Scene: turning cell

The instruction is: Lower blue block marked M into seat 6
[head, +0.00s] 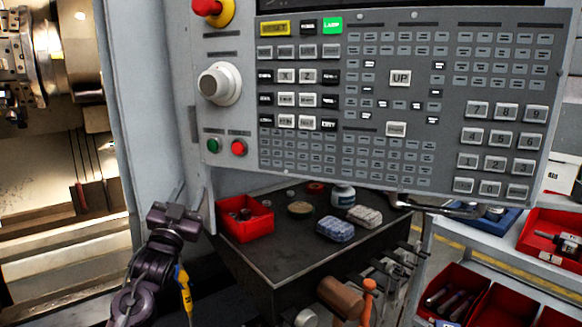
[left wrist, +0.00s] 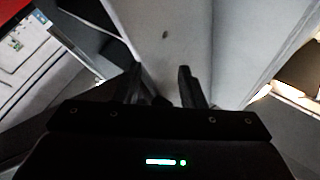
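I cannot make out a blue block marked M or a numbered seat 6 in either view. My left gripper (head: 176,220) is at the lower left of the head view, left of the dark cabinet top and below the control panel. In the left wrist view its two fingers (left wrist: 160,84) stand apart with nothing held between them, facing a pale grey surface. My right gripper is in neither view.
The control panel (head: 400,150) overhangs the dark cabinet top (head: 285,250). On it are a red bin (head: 246,228), a blue-and-white pad (head: 335,229), a grey pad (head: 364,216) and a small bottle (head: 343,195). Tools hang along its right edge. Red bins (head: 455,285) stand right.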

